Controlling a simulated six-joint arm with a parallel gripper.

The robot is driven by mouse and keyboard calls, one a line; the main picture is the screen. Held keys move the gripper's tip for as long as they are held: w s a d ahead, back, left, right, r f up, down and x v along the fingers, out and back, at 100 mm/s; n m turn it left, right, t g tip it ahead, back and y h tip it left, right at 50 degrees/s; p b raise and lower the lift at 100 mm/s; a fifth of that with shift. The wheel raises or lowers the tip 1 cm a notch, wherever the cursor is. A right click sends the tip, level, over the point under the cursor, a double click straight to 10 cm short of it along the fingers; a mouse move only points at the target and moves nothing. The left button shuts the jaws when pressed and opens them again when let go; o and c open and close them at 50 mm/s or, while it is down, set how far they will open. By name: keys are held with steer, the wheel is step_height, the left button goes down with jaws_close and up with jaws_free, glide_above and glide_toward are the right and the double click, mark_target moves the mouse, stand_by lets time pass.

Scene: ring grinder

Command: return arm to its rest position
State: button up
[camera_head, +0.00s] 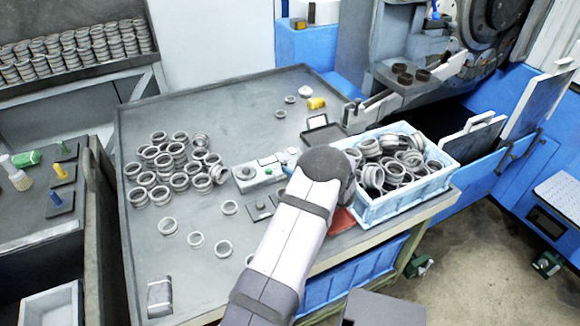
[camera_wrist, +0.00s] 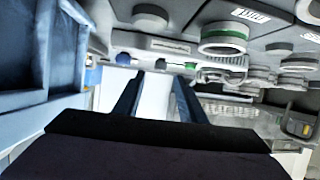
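My arm (camera_head: 290,235) reaches over the front of the grey table, its rounded grey wrist joint (camera_head: 327,172) beside the blue crate's left side. My gripper is hidden behind the arm in the head view. In the wrist view my gripper (camera_wrist: 158,77) shows two dark fingers apart, with pale background between them and nothing visibly held. The blue crate (camera_head: 408,196), full of metal rings (camera_head: 395,160), stands at the table's right; a blue wall at left in the wrist view (camera_wrist: 40,60) looks like it.
Several loose rings (camera_head: 180,160) cover the left of the grey table (camera_head: 245,105). A control box (camera_head: 258,172) sits just left of my wrist. A machine (camera_head: 420,50) stands behind the crate. The table's back middle is mostly clear.

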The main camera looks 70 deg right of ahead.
steer(key=shift+v, duration=0.8)
steer(key=w+a+r+n+g+y+p, duration=0.1)
steer(key=w+a+r, duration=0.2)
steer(key=w, duration=0.5)
steer(key=w+a+r+g+p, duration=0.1)
steer(key=w+a+r+p, duration=0.15)
steer(key=w, duration=0.55)
steer(key=w+a+r+n+g+y+p, duration=0.1)
steer(key=w+a+r, duration=0.15)
steer(key=a, duration=0.35)
steer(key=w+a+r+g+y, duration=0.1)
steer(key=w+a, duration=0.3)
steer(key=a, duration=0.2)
steer(key=w+a+r+n+p, duration=0.1)
steer(key=w+a+r, duration=0.15)
steer(key=a, duration=0.45)
steer(key=s+a+r+n+g+y+p, duration=0.1)
steer(key=s+a+g+y, duration=0.1)
steer(key=a, duration=0.9)
steer(key=s+a+n+g+y+p, duration=0.1)
steer(key=a+n+y+p, duration=0.1)
steer(key=a, duration=0.8)
steer(key=s+a+r+n+g+y+p, duration=0.1)
steer(key=s+a+n+g, duration=0.1)
steer(key=s+a, duration=0.8)
steer(key=a+g, duration=0.1)
steer(key=a, duration=0.3)
steer(key=shift+s+r+y, duration=0.4)
